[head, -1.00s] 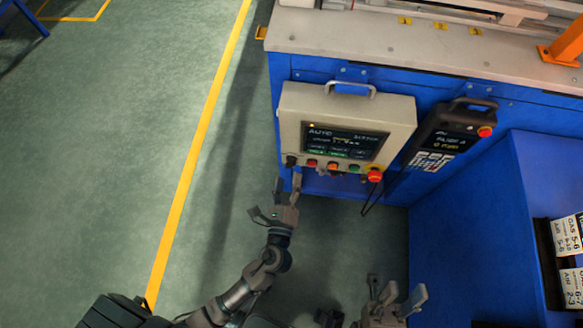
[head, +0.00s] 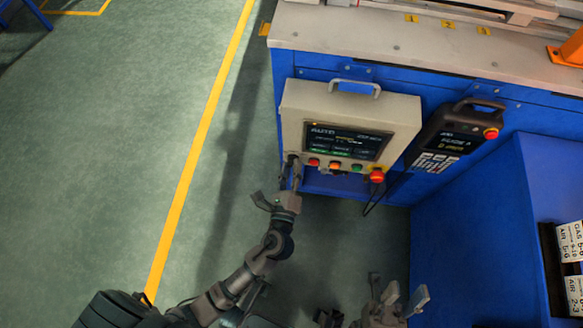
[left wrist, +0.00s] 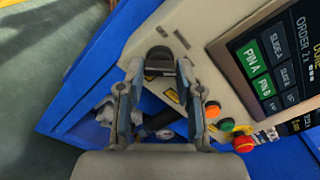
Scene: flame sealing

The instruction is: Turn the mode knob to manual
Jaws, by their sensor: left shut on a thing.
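The control box (head: 400,118) is a beige panel on the blue bench front. Its screen (head: 345,141) reads AUTO at the top left. The dark mode knob (left wrist: 160,54) is at the box's lower left corner, left of the coloured buttons; in the head view my fingers largely cover it. My left gripper (head: 291,170) reaches up to it from below. In the left wrist view its two fingers (left wrist: 160,72) stand on either side of the knob, shut on it. My right gripper (head: 398,298) is at the bottom of the head view, fingers spread and empty.
Red, orange and green buttons (head: 335,166) and a red emergency stop (head: 377,175) sit right of the knob. A handheld pendant (head: 450,138) hangs to the right of the box. A blue cabinet (head: 475,220) stands at right.

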